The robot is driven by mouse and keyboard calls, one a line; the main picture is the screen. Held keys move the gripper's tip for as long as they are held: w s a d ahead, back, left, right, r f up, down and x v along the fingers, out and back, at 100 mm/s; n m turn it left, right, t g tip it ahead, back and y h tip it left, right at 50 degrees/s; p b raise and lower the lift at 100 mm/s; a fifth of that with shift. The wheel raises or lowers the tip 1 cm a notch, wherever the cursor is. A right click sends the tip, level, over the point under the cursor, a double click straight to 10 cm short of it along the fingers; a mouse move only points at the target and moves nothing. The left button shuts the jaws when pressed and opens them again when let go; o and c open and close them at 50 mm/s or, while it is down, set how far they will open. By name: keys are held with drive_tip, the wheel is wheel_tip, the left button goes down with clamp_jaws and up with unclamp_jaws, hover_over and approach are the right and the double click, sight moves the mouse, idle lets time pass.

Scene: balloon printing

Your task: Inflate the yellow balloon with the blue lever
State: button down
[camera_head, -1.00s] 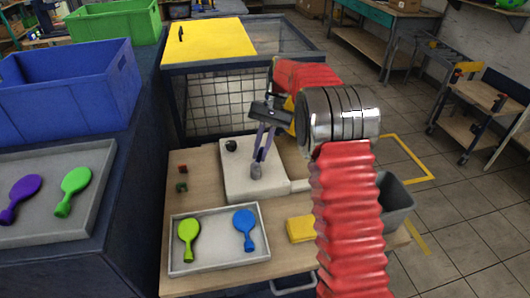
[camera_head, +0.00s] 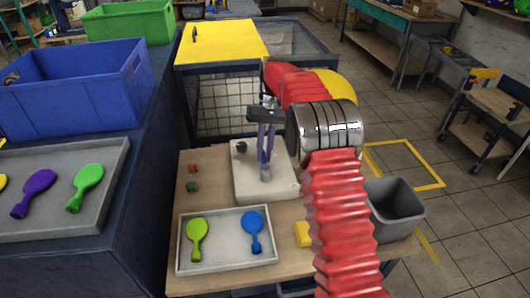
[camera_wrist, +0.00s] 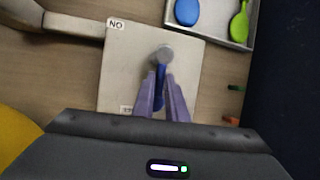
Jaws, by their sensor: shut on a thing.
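The blue lever (camera_wrist: 160,87) stands on a pale box (camera_head: 250,158), with its round grey base (camera_wrist: 165,53) showing in the wrist view. My gripper (camera_wrist: 161,76) is shut on the lever, one purple-grey finger on either side. In the head view my gripper (camera_head: 265,165) reaches down over the box. A large rounded yellow shape, seemingly the yellow balloon (camera_head: 334,84), bulges from behind my red arm sleeve. It also shows at the lower left of the wrist view (camera_wrist: 18,146). Most of it and its mouth are hidden.
A tray (camera_head: 228,263) with a lime and a blue balloon lies in front of the box. A grey bin (camera_head: 402,203) stands at the right and a yellow block (camera_head: 302,234) lies by my arm. Another balloon tray (camera_head: 60,222) and a blue crate (camera_head: 75,95) stand left.

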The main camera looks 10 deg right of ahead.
drive_tip(key=c, duration=1.8)
unclamp_jaws()
drive_tip(key=shift+o, duration=0.2)
drive_tip(key=shift+w+r, duration=0.1)
drive_tip(key=v, duration=0.7)
drive_tip(key=shift+r, duration=0.1)
